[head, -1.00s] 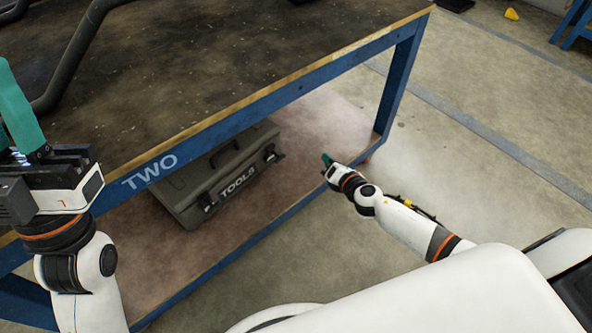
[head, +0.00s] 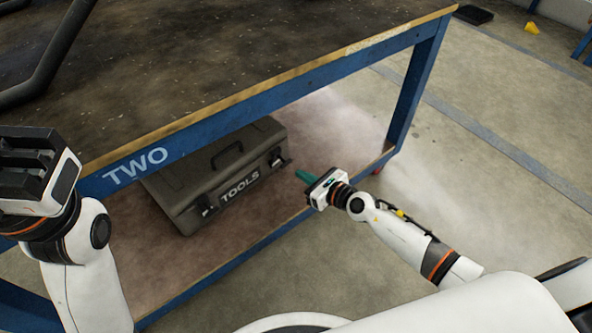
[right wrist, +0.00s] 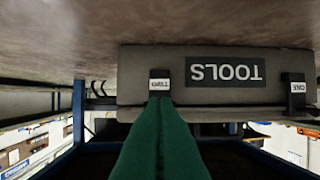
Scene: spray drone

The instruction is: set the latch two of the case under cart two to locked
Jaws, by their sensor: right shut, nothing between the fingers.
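The grey-brown TOOLS case (head: 225,165) stands on the lower shelf of cart two (head: 260,98), whose blue rail reads TWO. Latch two (right wrist: 160,80) is on the case front; in the head view it is the right-hand latch (head: 277,160). Latch one (right wrist: 297,88) is the other, at the left in the head view (head: 208,211). Whether either is locked is unclear. My right gripper (head: 300,176) is shut and empty, its teal fingertips (right wrist: 160,103) close in front of latch two; contact cannot be told. My left gripper (head: 35,165) is at the left edge, its fingertips unseen.
The cart's tabletop (head: 240,60) overhangs the case, with dark tubing (head: 45,70) on it. A blue leg (head: 413,95) stands right of the case. The lower shelf (head: 325,125) is bare right of the case. The floor at right is open.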

